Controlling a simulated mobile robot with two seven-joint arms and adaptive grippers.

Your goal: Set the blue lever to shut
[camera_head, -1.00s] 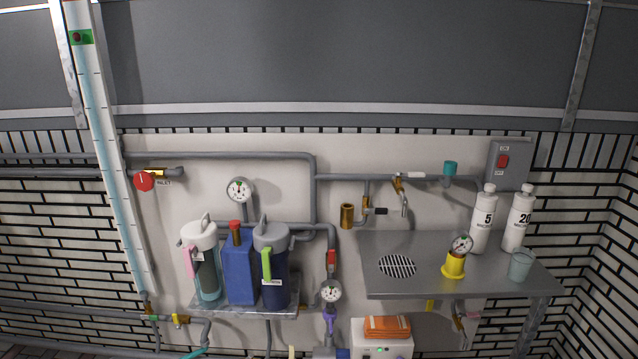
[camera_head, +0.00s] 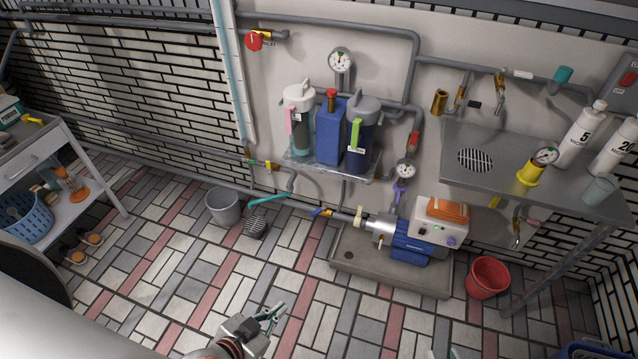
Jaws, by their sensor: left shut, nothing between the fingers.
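The small blue lever (camera_head: 321,212) is in the head view, on the low grey pipe that runs to the pump. It appears to lie roughly along the pipe, but it is too small to be sure of its angle. My left gripper (camera_head: 274,314) is at the bottom of the view, over the tiled floor, nearer to me than the lever and clear of it. Its fingers are shut and empty. Small teal tips at the bottom edge (camera_head: 442,353) look like my right gripper. Most of it is cut off.
The blue pump (camera_head: 410,246) sits in a grey tray (camera_head: 385,277) right of the lever. A grey bucket (camera_head: 222,207) and a teal handle (camera_head: 268,199) are to its left. A red bucket (camera_head: 488,278) stands right. The floor in front is mostly clear.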

